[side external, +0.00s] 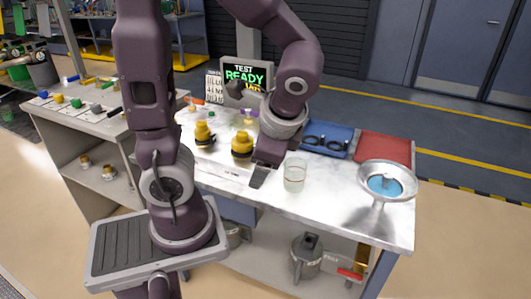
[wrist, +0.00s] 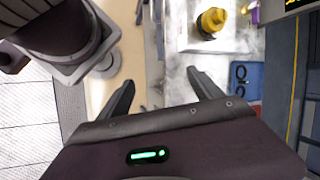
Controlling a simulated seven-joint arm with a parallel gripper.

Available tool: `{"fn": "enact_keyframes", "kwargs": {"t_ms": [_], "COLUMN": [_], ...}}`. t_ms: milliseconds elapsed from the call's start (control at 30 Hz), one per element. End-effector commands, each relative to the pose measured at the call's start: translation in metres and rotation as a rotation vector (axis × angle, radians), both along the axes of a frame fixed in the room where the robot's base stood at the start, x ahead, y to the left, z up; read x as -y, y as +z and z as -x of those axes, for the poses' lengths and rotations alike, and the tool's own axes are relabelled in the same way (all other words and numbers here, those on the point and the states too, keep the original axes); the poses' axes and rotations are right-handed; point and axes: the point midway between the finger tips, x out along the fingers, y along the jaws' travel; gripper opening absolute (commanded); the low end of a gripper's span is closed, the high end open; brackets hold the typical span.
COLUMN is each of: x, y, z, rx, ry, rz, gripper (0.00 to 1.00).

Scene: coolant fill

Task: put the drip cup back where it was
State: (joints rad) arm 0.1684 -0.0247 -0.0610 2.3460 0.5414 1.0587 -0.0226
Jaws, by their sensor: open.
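A clear cup (side external: 294,174) with a thin reddish line around it stands upright on the worktable, and I take it to be the drip cup. My gripper (side external: 258,178) is just left of it in the side view, low over the table's front part. The gripper looks apart from the cup, though the depth gap is hard to judge. In the wrist view the two fingers (wrist: 160,80) are spread with nothing between them. I cannot make out the cup in the wrist view.
Yellow-capped fittings (side external: 242,145) stand left of my gripper; one also shows in the wrist view (wrist: 211,22). A blue tray (side external: 327,139) and a red tray (side external: 385,148) lie behind. A wide dish on a stem (side external: 387,182) stands at right. A screen (side external: 247,75) reads "TEST READY".

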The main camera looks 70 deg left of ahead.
Motion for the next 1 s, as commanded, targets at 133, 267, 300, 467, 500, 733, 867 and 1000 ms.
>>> {"fn": "enact_keyframes", "kwargs": {"t_ms": [133, 267, 300, 467, 500, 733, 867, 1000], "x": [0.039, 0.064, 0.068, 0.075, 0.075, 0.075, 0.074, 0.074], "y": [0.037, 0.062, 0.067, 0.074, 0.074, 0.074, 0.074, 0.074], "z": [0.021, 0.026, 0.026, 0.027, 0.027, 0.027, 0.027, 0.027], "rx": [0.355, 0.563, 0.602, 0.652, 0.651, 0.648, 0.648, 0.648], "ry": [0.253, 0.364, 0.38, 0.403, 0.403, 0.401, 0.4, 0.4], "rz": [0.316, 0.509, 0.545, 0.596, 0.596, 0.594, 0.593, 0.593], "gripper": [0.75, 0.75, 0.75, 0.75, 0.75, 0.75, 0.75, 0.75]}}
